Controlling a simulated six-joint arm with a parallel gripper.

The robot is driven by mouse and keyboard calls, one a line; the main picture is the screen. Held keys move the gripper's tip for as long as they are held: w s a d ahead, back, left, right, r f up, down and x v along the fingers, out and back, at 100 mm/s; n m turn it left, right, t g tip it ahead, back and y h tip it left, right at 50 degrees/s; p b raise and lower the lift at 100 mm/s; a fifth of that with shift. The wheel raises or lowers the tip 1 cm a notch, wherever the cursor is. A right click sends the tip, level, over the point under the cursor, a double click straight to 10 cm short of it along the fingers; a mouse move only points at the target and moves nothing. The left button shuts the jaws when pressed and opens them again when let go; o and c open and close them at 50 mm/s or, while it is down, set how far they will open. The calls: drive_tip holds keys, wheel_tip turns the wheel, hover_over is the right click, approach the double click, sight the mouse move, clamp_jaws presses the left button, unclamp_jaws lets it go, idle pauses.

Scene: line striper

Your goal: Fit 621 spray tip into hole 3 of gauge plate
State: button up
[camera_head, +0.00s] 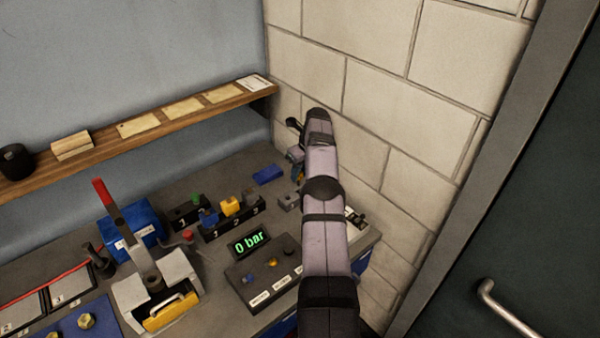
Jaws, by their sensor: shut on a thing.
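A dark block with white numbers, which looks like the gauge plate (236,221), stands on the bench left of my arm. A blue piece (209,218) is at its left end and a yellow piece (230,206) at its middle. Its right end, by number 3, shows no coloured piece. My gripper (297,174) hangs beyond my forearm, right of the block and close to the block wall, partly hidden by the arm. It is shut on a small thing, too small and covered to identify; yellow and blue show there.
A dark panel (238,267) with white labels and several small pieces stands in front, below a "0 bar" display (249,244). A red-handled lever press (150,285), a blue box (134,226) and a blue block (268,174) stand nearby. A wooden shelf (190,117) overhangs behind.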

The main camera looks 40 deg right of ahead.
idle(0.3)
drive_tip(key=s+d+r+m, duration=0.2)
drive_tip(key=s+m, duration=0.1)
drive_tip(key=s, duration=0.3)
drive_tip(key=s+d+r+m+h, duration=0.1)
drive_tip(key=s+d+r+m, duration=0.1)
drive_tip(key=s, duration=0.5)
drive_tip(key=shift+s+d+m+h+b, duration=0.25)
drive_tip(key=shift+d+m+h+b, duration=0.1)
drive_tip(key=shift+m+b, duration=0.15)
drive_tip(key=shift+f, duration=0.15)
wheel_tip(320, 180, down, 6)
drive_tip(key=b, duration=0.4)
drive_tip(key=shift+r+b, duration=0.2)
drive_tip(key=shift+b, duration=0.15)
drive_tip(key=shift+a+f+b, duration=0.1)
drive_tip(key=shift+f+b, duration=0.9)
drive_tip(key=shift+f, duration=1.15)
idle(1.6)
